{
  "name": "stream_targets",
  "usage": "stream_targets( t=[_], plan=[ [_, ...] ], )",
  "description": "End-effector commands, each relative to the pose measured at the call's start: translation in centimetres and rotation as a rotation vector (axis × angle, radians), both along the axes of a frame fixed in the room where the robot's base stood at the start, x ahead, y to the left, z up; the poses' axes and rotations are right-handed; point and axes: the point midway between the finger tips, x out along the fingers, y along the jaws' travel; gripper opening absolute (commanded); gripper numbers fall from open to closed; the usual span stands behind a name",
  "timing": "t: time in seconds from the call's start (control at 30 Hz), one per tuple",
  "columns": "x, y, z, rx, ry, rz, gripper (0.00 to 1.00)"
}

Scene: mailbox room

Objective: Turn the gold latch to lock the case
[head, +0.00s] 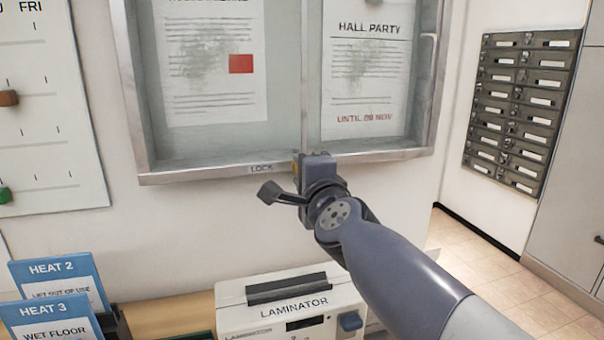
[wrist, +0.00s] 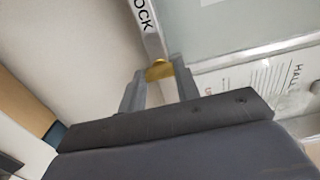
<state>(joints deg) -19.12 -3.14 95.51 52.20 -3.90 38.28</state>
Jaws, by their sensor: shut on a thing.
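The glass-fronted notice case (head: 230,172) hangs on the wall, with a metal frame marked LOCK on its lower rail. The gold latch (wrist: 160,70) sits on that rail just beyond the LOCK label. My gripper (wrist: 160,88) has a finger on each side of the latch and is shut on it. In the head view my gripper (head: 299,168) is at the bottom rail, right of the LOCK label, and hides most of the latch. The latch's exact angle is hard to tell.
A laminator (head: 290,305) stands on the wooden counter below the case. Blue signs (head: 60,285) stand at the lower left. A calendar board (head: 45,110) hangs at left. Grey mailboxes (head: 522,105) are on the right wall, with open floor below them.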

Motion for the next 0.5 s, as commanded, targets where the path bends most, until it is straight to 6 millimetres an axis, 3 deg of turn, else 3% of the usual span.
stream_targets(
  t=[0.4, 0.43, 0.5],
  plan=[
    [0.00, 0.00, -0.09, 0.009, 0.005, 0.000, 0.08],
    [0.00, 0.00, -0.09, 0.009, 0.005, 0.000, 0.32],
    [0.00, 0.00, -0.08, 0.009, 0.005, 0.000, 0.37]
  ],
)
